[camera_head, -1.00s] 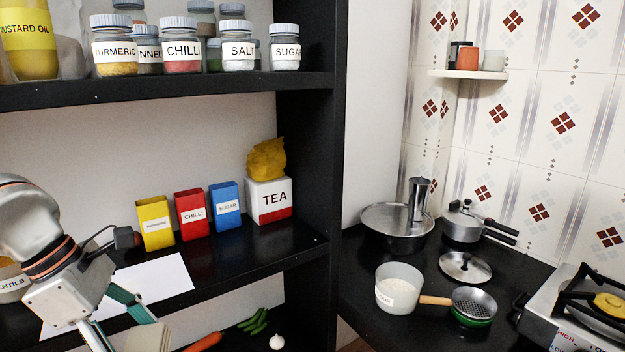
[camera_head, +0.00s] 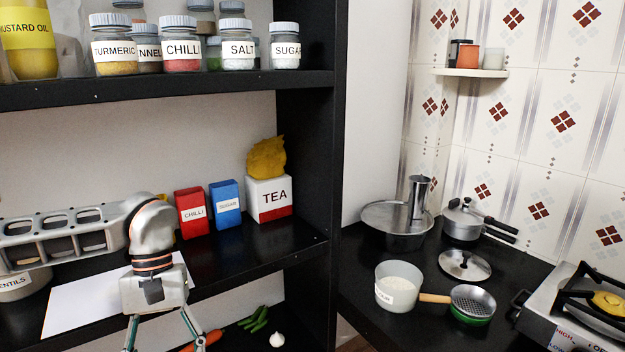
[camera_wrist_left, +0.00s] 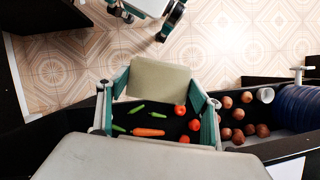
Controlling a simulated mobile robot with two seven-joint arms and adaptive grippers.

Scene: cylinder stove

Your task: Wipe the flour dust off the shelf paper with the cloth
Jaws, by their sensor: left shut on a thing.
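The shelf paper (camera_head: 72,307) is a white sheet on the black middle shelf, partly behind my left arm. I cannot make out flour dust on it. My left gripper (camera_head: 165,346) points down in front of the shelf's front edge, to the right of most of the paper, its tips cut off by the picture's bottom. In the left wrist view, the gripper (camera_wrist_left: 158,100) is shut on a flat beige cloth (camera_wrist_left: 158,78). The cloth is out of the head view. What looks like part of my right gripper (camera_wrist_left: 145,20) shows at the wrist view's top edge, cut off.
Red (camera_head: 191,213) and blue (camera_head: 226,204) boxes and a TEA box (camera_head: 269,199) stand behind on the shelf. A lentils container (camera_head: 14,285) stands at left. Vegetables lie on the lower shelf (camera_head: 240,340). The upper shelf (camera_head: 170,89) with jars is overhead. The middle shelf's right part is clear.

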